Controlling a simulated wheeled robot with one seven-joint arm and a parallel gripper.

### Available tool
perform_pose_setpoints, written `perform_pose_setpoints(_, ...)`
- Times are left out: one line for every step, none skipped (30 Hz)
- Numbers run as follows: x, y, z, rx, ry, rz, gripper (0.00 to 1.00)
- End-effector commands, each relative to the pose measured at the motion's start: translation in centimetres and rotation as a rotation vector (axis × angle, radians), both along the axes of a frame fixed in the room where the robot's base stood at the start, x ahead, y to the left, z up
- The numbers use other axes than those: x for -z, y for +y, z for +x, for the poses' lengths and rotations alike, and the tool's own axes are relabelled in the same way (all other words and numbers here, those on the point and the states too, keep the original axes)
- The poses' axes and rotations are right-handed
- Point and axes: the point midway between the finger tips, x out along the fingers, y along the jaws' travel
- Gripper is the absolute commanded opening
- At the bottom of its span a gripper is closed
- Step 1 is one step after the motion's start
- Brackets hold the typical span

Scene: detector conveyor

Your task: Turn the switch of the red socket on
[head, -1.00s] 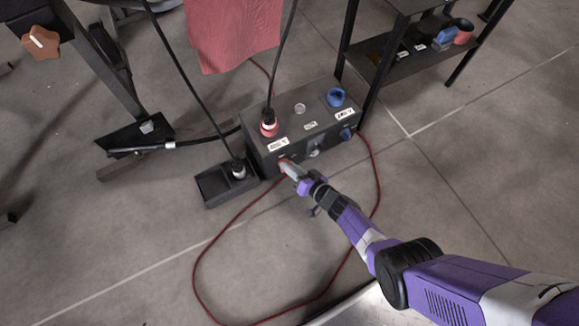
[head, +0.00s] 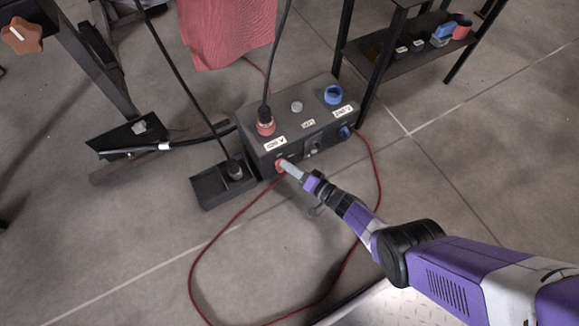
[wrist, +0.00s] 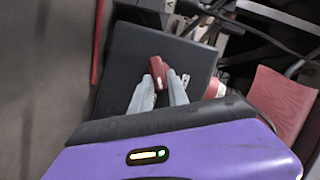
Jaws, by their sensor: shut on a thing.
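The dark socket box (head: 299,124) stands on the floor. On its top left is the red socket (head: 265,128) with a black plug and cable in it. The red switch (head: 281,165) is on the front face below that socket; it also shows in the wrist view (wrist: 162,69) between the fingers. My gripper (head: 287,168) reaches the front face from the lower right. Its grey fingertips are shut on the red switch, one on each side, in the wrist view (wrist: 163,84). The fingers hide part of the switch.
A blue socket (head: 333,94) and a blue switch (head: 346,132) are on the box's right. A black pedal-like tray (head: 222,186) stands left of it. A red cable (head: 194,262) loops on the floor around my arm. A black shelf (head: 400,50) stands behind right.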

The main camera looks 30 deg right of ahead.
Motion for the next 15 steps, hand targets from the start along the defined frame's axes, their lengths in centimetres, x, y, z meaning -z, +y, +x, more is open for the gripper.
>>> perform_pose_setpoints(-0.06,-0.05,0.34,-0.002,-0.001,-0.006,0.00)
perform_pose_setpoints(-0.07,-0.04,0.35,-0.002,-0.001,-0.007,0.00)
perform_pose_setpoints(-0.07,-0.05,0.36,-0.002,-0.001,-0.007,0.00)
perform_pose_setpoints(-0.07,-0.05,0.37,-0.002,-0.001,-0.007,0.00)
perform_pose_setpoints(-0.08,-0.05,0.37,-0.002,-0.001,-0.007,0.00)
perform_pose_setpoints(-0.08,-0.05,0.38,-0.002,-0.001,-0.008,0.00)
perform_pose_setpoints(-0.09,-0.05,0.39,-0.002,-0.001,-0.008,0.22)
perform_pose_setpoints(-0.08,-0.06,0.40,-0.002,-0.001,-0.008,0.28)
perform_pose_setpoints(-0.07,-0.05,0.38,-0.002,-0.001,-0.008,0.36)
perform_pose_setpoints(-0.07,-0.05,0.36,-0.001,-0.002,-0.007,0.36)
perform_pose_setpoints(-0.07,-0.04,0.33,-0.001,-0.002,-0.007,0.36)
perform_pose_setpoints(-0.06,-0.04,0.30,-0.001,-0.001,-0.006,0.36)
perform_pose_setpoints(-0.06,-0.04,0.27,-0.001,-0.001,-0.006,0.36)
perform_pose_setpoints(-0.05,-0.03,0.25,-0.001,-0.001,-0.006,0.36)
perform_pose_setpoints(-0.05,-0.03,0.23,0.000,-0.001,-0.005,0.36)
